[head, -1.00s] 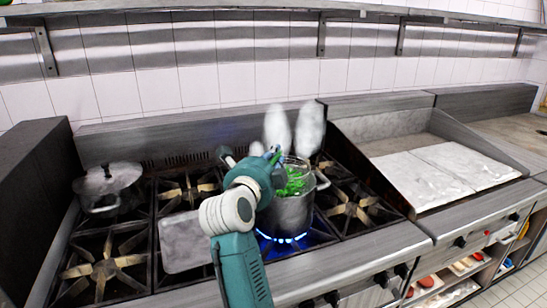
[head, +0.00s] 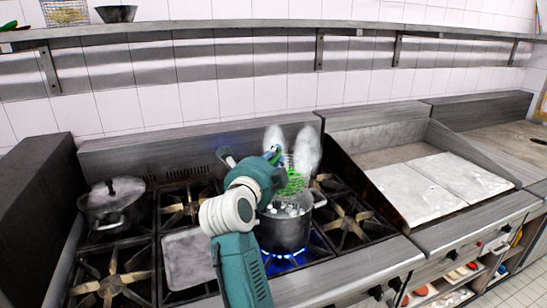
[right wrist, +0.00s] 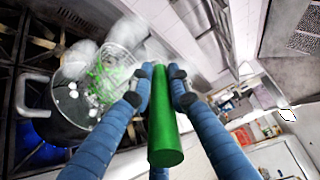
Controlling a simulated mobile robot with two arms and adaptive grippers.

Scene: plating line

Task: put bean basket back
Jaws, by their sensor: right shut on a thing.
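The bean basket (head: 294,181), a wire mesh basket with green beans in it, is raised over the steaming pot (head: 284,234) on a lit blue burner. Its bottom is at about the pot's rim in the head view; whether it is fully clear I cannot tell. My right gripper (head: 273,156) is shut on the basket's green handle, which shows in the right wrist view (right wrist: 165,125) between the fingers. There the basket (right wrist: 112,75) hangs beyond the fingers, beside the open pot (right wrist: 62,122) of bubbling water. My left gripper is not in view.
A lidded pot (head: 111,207) stands on the left of the stove. A flat plate (head: 187,258) lies among the burners. A griddle (head: 440,183) is to the right. A wall shelf (head: 250,33) runs above, holding a mesh container (head: 65,12) and a small dark bowl (head: 115,14).

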